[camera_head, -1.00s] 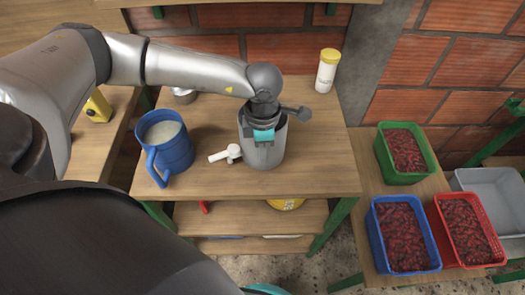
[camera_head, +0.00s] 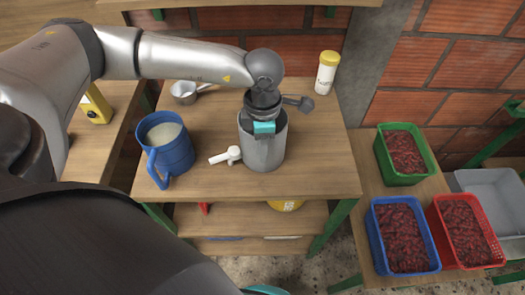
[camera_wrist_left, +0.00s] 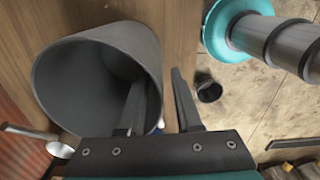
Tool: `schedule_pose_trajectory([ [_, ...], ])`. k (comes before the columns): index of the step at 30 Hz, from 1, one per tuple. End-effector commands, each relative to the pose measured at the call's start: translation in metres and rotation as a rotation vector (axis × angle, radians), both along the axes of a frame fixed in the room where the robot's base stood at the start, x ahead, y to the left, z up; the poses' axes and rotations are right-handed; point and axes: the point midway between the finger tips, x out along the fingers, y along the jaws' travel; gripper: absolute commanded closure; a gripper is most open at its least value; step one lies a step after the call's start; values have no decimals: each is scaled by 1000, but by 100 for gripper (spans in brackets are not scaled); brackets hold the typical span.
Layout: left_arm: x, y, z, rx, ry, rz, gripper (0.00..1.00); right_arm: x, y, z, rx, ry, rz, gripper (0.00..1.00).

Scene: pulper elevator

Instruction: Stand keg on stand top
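The keg (camera_head: 262,152) is a grey, open-topped cylinder with a white tap (camera_head: 229,155) on its left side. It stands upright on the wooden stand top (camera_head: 315,168), near the middle. My left gripper (camera_head: 264,128) is over the keg's mouth at its rim. In the left wrist view the keg (camera_wrist_left: 75,75) shows its open mouth. The left gripper (camera_wrist_left: 158,100) has one finger inside the keg and one outside, with the wall between them and a visible gap, so it looks open. My right gripper is not in view.
A blue jug (camera_head: 172,155) of pale contents stands left of the keg. A metal scoop (camera_head: 184,92) and a yellow-lidded white bottle (camera_head: 327,72) stand farther back. Baskets of red fruit (camera_head: 405,236) are on the lower right bench. The stand top's front right is clear.

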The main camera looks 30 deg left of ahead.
Motion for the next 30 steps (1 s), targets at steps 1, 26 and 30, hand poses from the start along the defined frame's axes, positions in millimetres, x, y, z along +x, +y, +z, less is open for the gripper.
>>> schedule_pose_trajectory([
  [1, 1, 0, 14, -2, -4, 1, 67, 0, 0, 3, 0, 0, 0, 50],
  [26, 0, 0, 90, 0, 0, 0, 67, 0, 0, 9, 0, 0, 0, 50],
  [30, 0, 0, 90, 0, 0, 0, 67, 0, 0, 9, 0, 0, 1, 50],
])
